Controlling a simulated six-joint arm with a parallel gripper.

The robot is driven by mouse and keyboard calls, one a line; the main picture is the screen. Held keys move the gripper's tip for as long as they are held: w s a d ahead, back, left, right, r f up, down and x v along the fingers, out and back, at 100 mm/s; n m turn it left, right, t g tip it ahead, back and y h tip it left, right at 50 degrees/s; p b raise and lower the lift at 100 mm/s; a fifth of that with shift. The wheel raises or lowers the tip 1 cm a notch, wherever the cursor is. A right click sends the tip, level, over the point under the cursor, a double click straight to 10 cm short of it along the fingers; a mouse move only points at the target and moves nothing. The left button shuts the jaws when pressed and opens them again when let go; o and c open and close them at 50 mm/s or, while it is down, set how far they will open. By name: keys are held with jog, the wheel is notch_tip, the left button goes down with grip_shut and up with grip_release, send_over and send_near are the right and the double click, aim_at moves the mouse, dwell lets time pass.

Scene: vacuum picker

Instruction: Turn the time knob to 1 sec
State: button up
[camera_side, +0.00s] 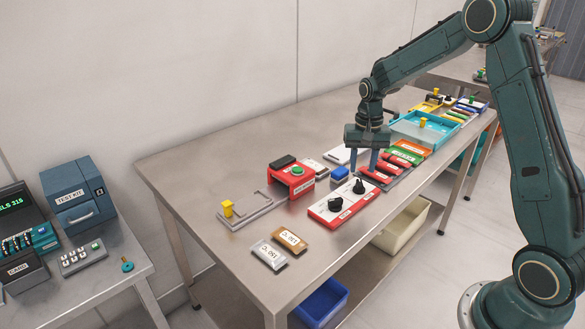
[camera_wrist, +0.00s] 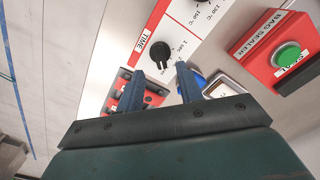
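A red-and-white panel (camera_side: 322,211) with two black knobs lies on the metal table. In the wrist view, the time knob (camera_wrist: 159,53) sits beside the red TIME strip, with small time print to its right that is hard to read. The side view shows this knob (camera_side: 358,187) as the one nearer my gripper. The other knob (camera_side: 335,204) is farther along the panel, by temperature marks. My gripper (camera_wrist: 160,72) is open and empty, its two blue fingers apart. In the side view, my gripper (camera_side: 363,172) hangs above and just beyond the panel, off the time knob.
A red bag sealer (camera_wrist: 262,48) with a green button stands beside the panel. A blue block (camera_side: 340,173) and red items (camera_side: 378,177) are near my fingers. A teal tray (camera_side: 408,131) stands farther back. Two labelled packets (camera_side: 269,255) lie at the front; bare table surrounds them.

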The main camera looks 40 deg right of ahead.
aim_at(360, 182)
jog(key=shift+f, duration=2.6)
grip_shut()
